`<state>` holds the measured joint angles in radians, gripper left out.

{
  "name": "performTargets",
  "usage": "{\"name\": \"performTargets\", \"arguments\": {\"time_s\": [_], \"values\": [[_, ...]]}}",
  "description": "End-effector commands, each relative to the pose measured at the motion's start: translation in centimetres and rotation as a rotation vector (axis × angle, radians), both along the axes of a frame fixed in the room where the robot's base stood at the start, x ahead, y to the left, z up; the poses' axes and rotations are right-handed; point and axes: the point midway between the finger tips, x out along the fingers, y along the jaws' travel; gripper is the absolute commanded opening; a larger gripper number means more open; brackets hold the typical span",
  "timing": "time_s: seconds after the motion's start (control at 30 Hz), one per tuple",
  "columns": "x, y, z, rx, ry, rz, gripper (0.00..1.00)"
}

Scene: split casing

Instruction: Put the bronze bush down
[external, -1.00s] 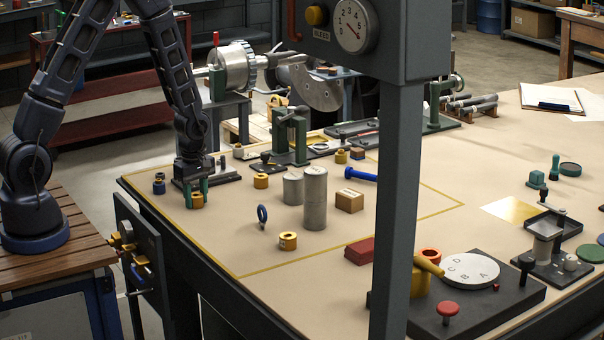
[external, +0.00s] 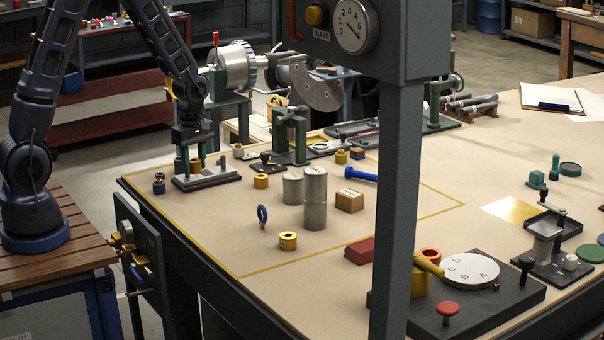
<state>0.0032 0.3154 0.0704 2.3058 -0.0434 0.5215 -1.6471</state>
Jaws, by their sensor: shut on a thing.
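Other similar bronze or brass bushes stand on the bench: one right of the fixture (external: 261,181), one towards the front (external: 288,240), and a small one farther back (external: 341,157).
Two grey cylinders, one short (external: 293,189) and one tall (external: 315,200), stand mid-bench beside a cardboard box (external: 349,201). A green-posted press (external: 291,135) is behind. Bench surface between the fixture and the blue ring is clear.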

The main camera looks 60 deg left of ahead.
Motion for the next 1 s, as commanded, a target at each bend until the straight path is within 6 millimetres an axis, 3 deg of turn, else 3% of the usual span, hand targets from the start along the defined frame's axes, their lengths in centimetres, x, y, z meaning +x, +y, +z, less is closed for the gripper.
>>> {"name": "performTargets", "arguments": {"time_s": [0.2,0.43,0.77,0.87,1.0], "values": [[0.1,0.0,4.9,0.0,-0.005,-0.001,0.04],[0.1,0.0,8.3,0.0,-0.003,0.0,0.04],[0.2,-0.2,9.9,0.0,0.0,-0.006,0.04],[0.9,-1.2,10.0,0.001,-0.001,-0.035,0.04],[2.8,-4.3,10.1,0.003,0.0,-0.128,0.04]]}}
